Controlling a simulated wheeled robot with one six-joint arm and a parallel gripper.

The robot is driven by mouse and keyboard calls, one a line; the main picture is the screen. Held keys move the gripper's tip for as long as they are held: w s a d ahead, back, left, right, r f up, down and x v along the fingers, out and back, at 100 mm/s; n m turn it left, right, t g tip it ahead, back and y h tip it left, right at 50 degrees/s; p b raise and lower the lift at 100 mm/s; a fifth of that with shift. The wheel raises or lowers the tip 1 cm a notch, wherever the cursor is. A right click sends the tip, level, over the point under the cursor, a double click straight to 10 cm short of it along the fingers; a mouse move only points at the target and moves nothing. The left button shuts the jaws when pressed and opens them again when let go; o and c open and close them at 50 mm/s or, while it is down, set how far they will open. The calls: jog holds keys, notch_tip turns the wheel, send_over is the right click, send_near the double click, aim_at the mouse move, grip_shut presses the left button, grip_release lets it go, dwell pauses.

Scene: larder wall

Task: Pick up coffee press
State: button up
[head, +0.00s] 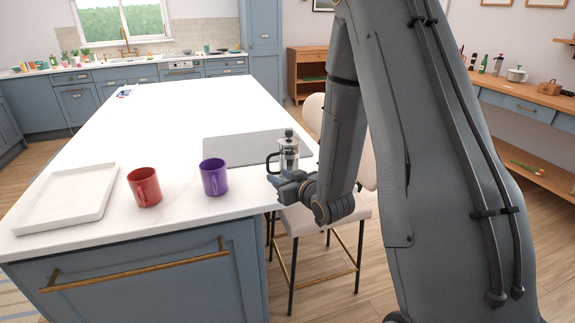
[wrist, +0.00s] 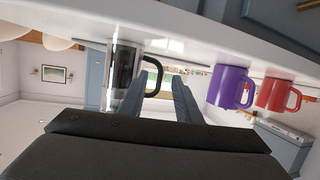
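The coffee press (head: 288,152), a clear glass cylinder with a dark lid and a dark handle on its left, stands upright on the white island near its right edge. My gripper (head: 281,183) is low in front of the press and hides part of its base. In the wrist view, which is upside down, the press (wrist: 123,65) is close ahead, left of centre, with its handle to the right. My gripper (wrist: 158,82) is open there, with its fingers apart near the press and handle. Contact with the press cannot be told.
A purple mug (head: 214,177) and a red mug (head: 144,187) stand left of the press. A white tray (head: 35,222) lies at the island's left corner. A grey board (head: 228,148) lies behind the press. A pale chair (head: 322,222) stands beside the island under my arm. The island's far part is mostly clear.

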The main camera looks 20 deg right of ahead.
aim_at(268, 162)
jog(key=shift+w+t+y, duration=0.15)
jog(key=shift+t+y, duration=0.15)
jog(key=shift+t, duration=0.4)
jog(key=shift+a+r+t+y, duration=0.15)
jog(key=shift+r+t+y, duration=0.35)
jog(key=shift+t, duration=0.1)
jog(key=shift+w+a+r, duration=0.1)
jog(key=shift+w+r, duration=0.1)
jog(key=shift+w, duration=0.1)
jog(key=shift+p+x, duration=1.5)
jog(key=shift+x, duration=2.05)
grip_shut()
jog(key=shift+w+d+r, duration=0.1)
jog(key=shift+d, duration=0.15)
